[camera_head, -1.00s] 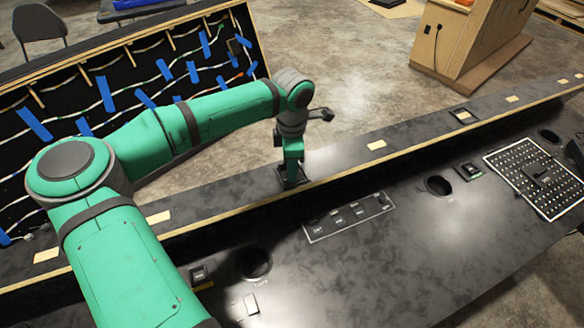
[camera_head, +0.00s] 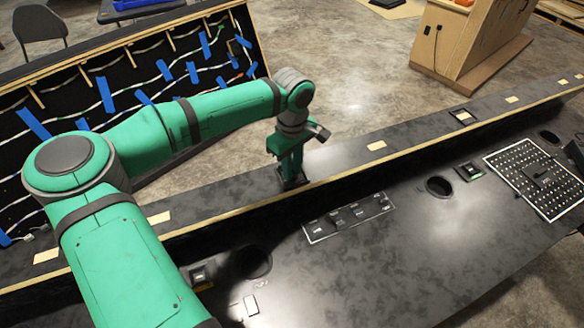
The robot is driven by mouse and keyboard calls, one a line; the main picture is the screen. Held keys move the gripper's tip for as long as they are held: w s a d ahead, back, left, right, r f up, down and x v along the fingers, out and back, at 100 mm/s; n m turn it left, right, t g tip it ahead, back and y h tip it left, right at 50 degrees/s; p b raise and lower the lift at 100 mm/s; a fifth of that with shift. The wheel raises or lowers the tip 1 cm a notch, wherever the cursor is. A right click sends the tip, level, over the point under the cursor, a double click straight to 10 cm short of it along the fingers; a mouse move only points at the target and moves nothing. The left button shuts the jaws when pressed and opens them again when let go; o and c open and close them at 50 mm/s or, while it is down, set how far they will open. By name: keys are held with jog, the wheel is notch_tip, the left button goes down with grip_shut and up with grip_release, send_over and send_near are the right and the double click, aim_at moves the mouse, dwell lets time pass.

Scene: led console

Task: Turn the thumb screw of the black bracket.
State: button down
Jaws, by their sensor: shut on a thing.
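My gripper (camera_head: 291,176) points down at the raised back ledge of the black console, at the middle of the picture. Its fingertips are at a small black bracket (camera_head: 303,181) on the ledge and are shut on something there. The thumb screw itself is hidden behind my fingers, and the bracket is mostly covered too. My green arm reaches in from the lower left.
The console's lower panel (camera_head: 390,245) has a switch strip (camera_head: 348,217), round holes (camera_head: 438,186) and a perforated plate (camera_head: 540,177). An open lid with wires and blue tape (camera_head: 107,95) stands behind. A wooden cabinet (camera_head: 470,45) stands at back right.

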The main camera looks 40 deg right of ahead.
jog(key=shift+r+m, duration=0.15)
jog(key=shift+m, duration=0.45)
jog(key=c, duration=1.6)
grip_release()
jog(key=shift+o, duration=0.2)
notch_tip(320, 180, up, 11)
